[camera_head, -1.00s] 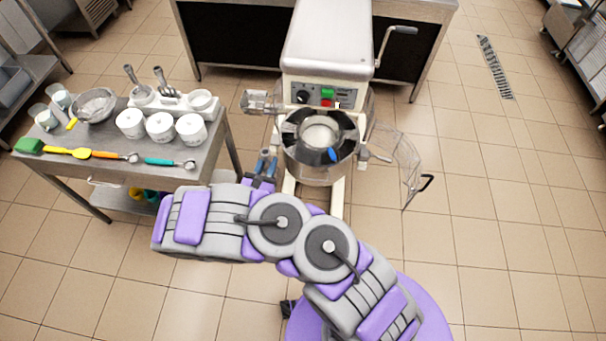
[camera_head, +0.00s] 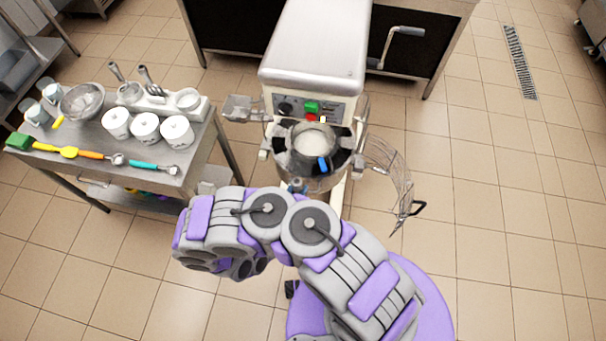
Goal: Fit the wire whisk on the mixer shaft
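The mixer (camera_head: 314,50) stands at the centre with a white-grey head and a control panel (camera_head: 311,107) on its front. Its metal bowl (camera_head: 288,165) sits below the panel, with pale contents or inner surface showing and a blue piece at the rim. The shaft is hidden under the head. I cannot make out the wire whisk.
A wire guard (camera_head: 394,176) with a black handle is swung out to the right of the bowl. A steel cart (camera_head: 75,143) at the left carries white tubs (camera_head: 147,127), a metal bowl (camera_head: 82,101), a tool holder and colourful utensils. Tiled floor is clear at right.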

